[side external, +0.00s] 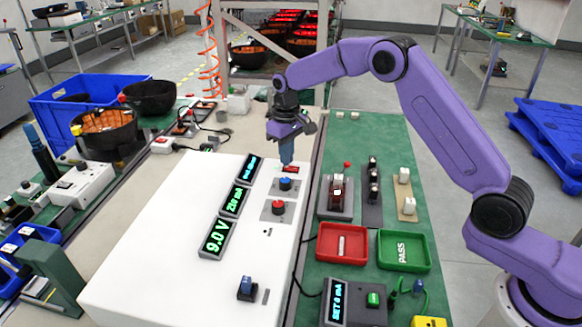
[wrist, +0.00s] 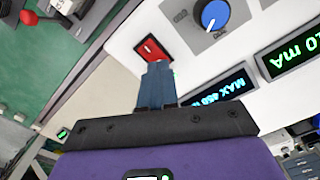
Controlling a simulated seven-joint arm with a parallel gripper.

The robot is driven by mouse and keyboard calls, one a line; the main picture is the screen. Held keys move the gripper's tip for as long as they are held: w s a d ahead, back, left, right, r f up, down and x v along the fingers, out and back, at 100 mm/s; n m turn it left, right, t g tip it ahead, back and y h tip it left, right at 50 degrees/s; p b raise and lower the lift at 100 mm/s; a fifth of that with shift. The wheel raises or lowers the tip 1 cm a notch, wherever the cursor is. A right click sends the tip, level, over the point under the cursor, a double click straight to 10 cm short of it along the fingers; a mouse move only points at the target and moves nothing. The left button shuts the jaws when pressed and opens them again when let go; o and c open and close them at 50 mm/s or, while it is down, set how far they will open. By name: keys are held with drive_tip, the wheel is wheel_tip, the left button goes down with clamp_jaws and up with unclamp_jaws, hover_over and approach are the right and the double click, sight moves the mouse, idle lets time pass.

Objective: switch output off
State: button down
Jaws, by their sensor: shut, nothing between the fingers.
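The white power supply panel (side external: 150,255) fills the middle of the side view. A red rocker switch in a dark frame (side external: 291,169) sits near its far right edge, and it also shows in the wrist view (wrist: 151,48). Which way the rocker is tipped is too small to tell. My gripper (side external: 287,162) is shut and empty, pointing down with its blue fingertips right by the rocker. In the wrist view my fingertips (wrist: 157,66) overlap the rocker's lower edge. I cannot tell if they touch it.
A blue knob (side external: 286,184) and a red knob (side external: 278,208) sit close by. A blue-topped lever (side external: 246,285) is at the near end. Red (side external: 343,258) and green PASS (side external: 403,266) trays stand at right.

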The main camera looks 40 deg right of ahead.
drive_tip(key=shift+f, duration=0.75)
idle(0.4)
drive_tip(key=shift+r, duration=3.55)
